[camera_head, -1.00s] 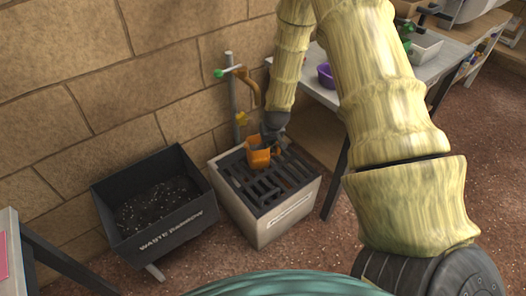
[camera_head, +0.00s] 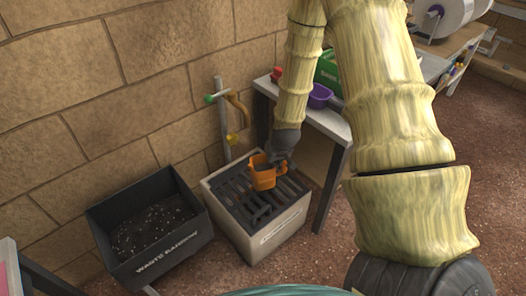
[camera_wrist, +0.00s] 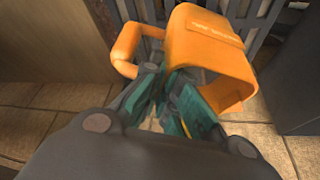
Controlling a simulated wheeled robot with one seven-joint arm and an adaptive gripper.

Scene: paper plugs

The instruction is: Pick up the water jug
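The water jug (camera_head: 262,176) is an orange open cup with a loop handle. In the head view it is at the top of the grated stand (camera_head: 234,217); I cannot tell whether its base touches the grate. My gripper (camera_head: 279,163) is at the jug's handle side. In the wrist view the jug's body (camera_wrist: 212,48) is beyond and right of the fingers, with part of the handle showing at left. My gripper, with teal finger pads, also shows there (camera_wrist: 168,85), its tips close together and shut on the handle, whose gripped part is hidden.
A black waste bin (camera_head: 165,253) stands left of the stand. A pipe with a tap (camera_head: 225,120) rises behind it at the wall. A table (camera_head: 333,125) with a purple bowl (camera_head: 319,96) and a green box (camera_head: 328,68) is at right.

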